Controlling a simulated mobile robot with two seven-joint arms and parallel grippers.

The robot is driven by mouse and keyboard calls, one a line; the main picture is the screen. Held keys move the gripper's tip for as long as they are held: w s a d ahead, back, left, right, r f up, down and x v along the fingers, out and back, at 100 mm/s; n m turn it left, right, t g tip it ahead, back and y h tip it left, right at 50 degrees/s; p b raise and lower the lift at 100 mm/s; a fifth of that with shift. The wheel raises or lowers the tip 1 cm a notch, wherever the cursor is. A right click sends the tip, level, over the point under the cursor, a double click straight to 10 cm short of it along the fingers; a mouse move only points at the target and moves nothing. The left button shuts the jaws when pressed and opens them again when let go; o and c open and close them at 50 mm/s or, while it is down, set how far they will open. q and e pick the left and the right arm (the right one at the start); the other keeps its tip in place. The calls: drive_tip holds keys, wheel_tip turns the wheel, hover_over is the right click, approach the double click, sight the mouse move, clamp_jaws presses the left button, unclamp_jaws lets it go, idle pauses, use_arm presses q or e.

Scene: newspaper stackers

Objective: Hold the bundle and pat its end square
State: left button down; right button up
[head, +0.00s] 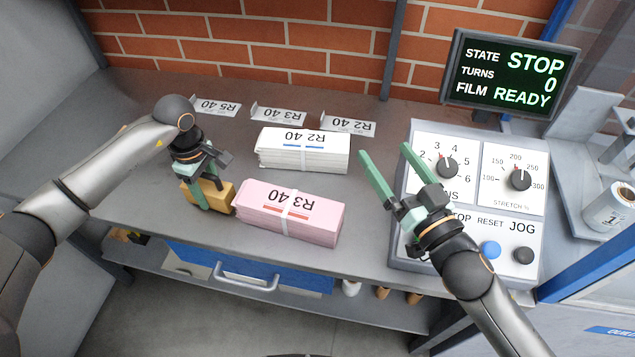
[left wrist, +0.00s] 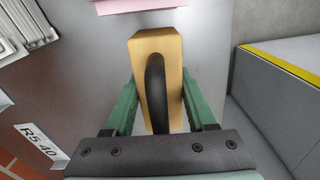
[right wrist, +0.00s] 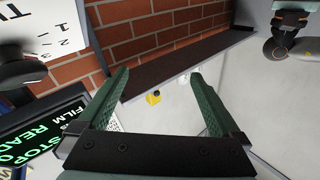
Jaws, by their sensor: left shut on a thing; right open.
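A pink bundle (head: 290,211) marked R3 40, with a white band, lies on the grey table in the head view. Its pink edge (left wrist: 135,6) shows at the top of the left wrist view. A white bundle (head: 304,148) marked R2 40 lies behind it. My right gripper (head: 384,152) is open and empty, raised between the bundles and the control panel.
Label cards R5 40 (head: 217,107), R3 40 (head: 279,116) and R2 40 (head: 347,126) stand along the back. The control panel (head: 402,222) with knobs and buttons is at right, below a screen (head: 513,70) reading STOP. A blue drawer (head: 190,256) is under the table.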

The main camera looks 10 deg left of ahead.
sight(317, 221)
drive_tip(key=w+a+f+n+g+h, duration=0.1)
drive_tip(key=w+a+f+g+h, duration=0.15)
drive_tip(key=a+g, duration=0.2)
drive_tip(key=w+a+f+n+g+h, duration=0.1)
drive_tip(key=w+a+f+n+g, duration=0.1)
drive_tip(key=w+a+f+g, duration=0.3)
drive_tip(key=s+a+n+g+h, duration=0.1)
drive_tip(key=s+n, duration=0.1)
drive_tip(key=s+a+n+g+h, duration=0.1)
drive_tip(key=s+a+n+g, duration=0.1)
drive_tip(key=s, duration=0.1)
drive_tip(key=s+a+n+g+h, duration=0.1)
drive_tip(key=s+n+g, duration=0.1)
drive_tip(key=s, duration=0.1)
drive_tip(key=shift+s+a+r+h, duration=0.1)
drive_tip(key=shift+a+r+h, duration=0.1)
drive_tip(key=shift+r+h, duration=0.15)
drive_tip(key=s+d+r+n+g+h, duration=0.1)
drive_tip(key=s+d+r+n+h, duration=0.1)
drive_tip(key=n, duration=0.1)
drive_tip(key=shift+s+g+h, duration=0.25)
drive_tip(key=shift+g+h, duration=0.1)
drive_tip(key=shift+h, duration=0.05)
wheel_tip(317, 221, down, 12)
clamp_jaws()
